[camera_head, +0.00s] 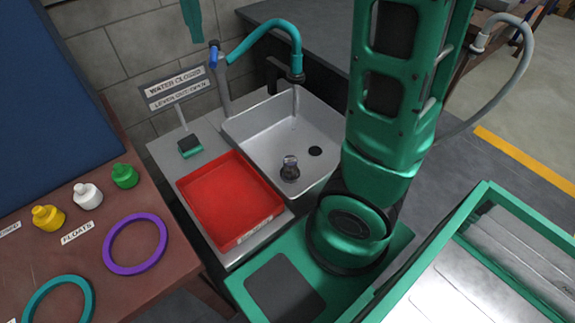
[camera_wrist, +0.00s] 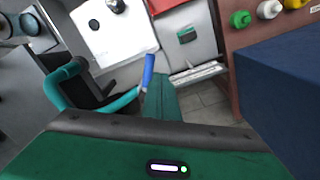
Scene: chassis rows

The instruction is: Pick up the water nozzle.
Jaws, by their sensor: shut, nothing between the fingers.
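A small dark and metallic piece (camera_head: 290,169), which looks like the water nozzle, stands in the sink basin near the red tray. It also shows at the top edge of the wrist view (camera_wrist: 116,5). My gripper (camera_head: 195,36) hangs at the top of the head view, beside the wall and well away from the piece. In the wrist view its green fingers (camera_wrist: 160,78) are together and hold nothing. They appear close to the blue lever (camera_wrist: 148,68) of the tap; I cannot tell whether they touch it.
The sink (camera_head: 250,125) has a teal curved tap (camera_head: 265,28) over it and a dark drain. A red tray (camera_head: 228,198) and a "WATER CLOSED" sign (camera_head: 175,88) stand beside it. A brown bench (camera_head: 95,240) with floats and rings is at left.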

